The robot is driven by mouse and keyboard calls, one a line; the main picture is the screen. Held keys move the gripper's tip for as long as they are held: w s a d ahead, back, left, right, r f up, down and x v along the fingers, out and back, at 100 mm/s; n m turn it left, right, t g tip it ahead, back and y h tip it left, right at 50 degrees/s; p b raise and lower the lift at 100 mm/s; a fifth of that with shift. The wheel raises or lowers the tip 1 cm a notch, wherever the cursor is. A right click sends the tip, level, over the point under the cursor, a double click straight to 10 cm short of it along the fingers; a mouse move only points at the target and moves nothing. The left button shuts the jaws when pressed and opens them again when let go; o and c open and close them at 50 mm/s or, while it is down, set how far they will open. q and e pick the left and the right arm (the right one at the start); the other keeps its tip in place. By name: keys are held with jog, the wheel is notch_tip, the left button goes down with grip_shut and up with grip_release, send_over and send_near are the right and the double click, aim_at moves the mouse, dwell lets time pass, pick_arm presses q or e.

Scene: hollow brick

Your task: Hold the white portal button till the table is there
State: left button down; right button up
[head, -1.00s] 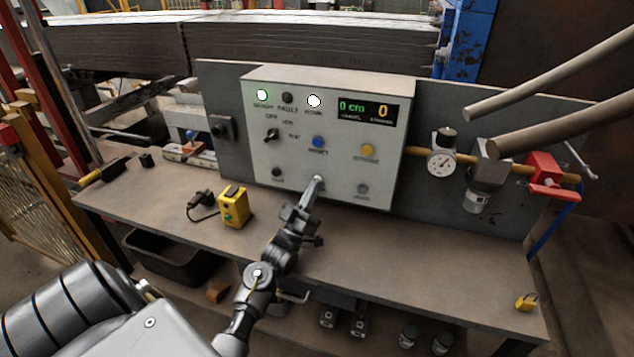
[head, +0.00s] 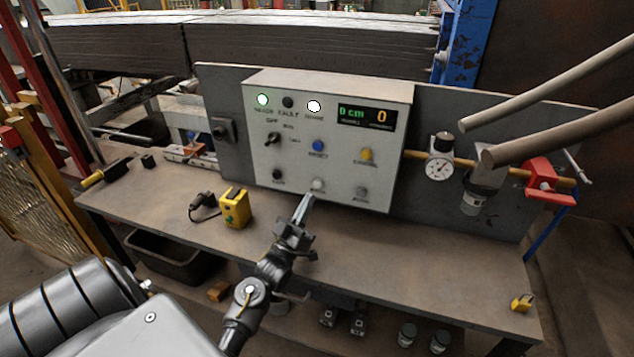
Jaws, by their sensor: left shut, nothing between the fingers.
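The light grey control box (head: 262,155) stands upright at the back of the workbench. The white button (head: 318,184) is in the bottom row of its face, between a black one and a grey one, and is now uncovered. My left gripper (head: 308,200) is shut and empty, its tip just below and in front of the white button. It looks slightly apart from the button, though the small gap is hard to judge. The green display (head: 366,115) reads 0 cm and 0. My right gripper is not in view.
A blue button (head: 317,146), yellow button (head: 366,154) and black selector knob (head: 273,139) are on the box. A yellow device (head: 235,208) stands on the workbench (head: 400,255) left of my arm. A gauge (head: 439,168) and red valve (head: 543,180) are right. The bench's right part is mostly clear.

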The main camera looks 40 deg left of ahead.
pick_arm(q)
jog(key=shift+s+d+p, duration=0.15)
jog(key=shift+s+d, duration=0.05)
jog(key=shift+s, duration=0.3)
jog(key=shift+s+d+p, duration=0.15)
jog(key=shift+s, duration=0.35)
jog(key=shift+d, duration=0.1)
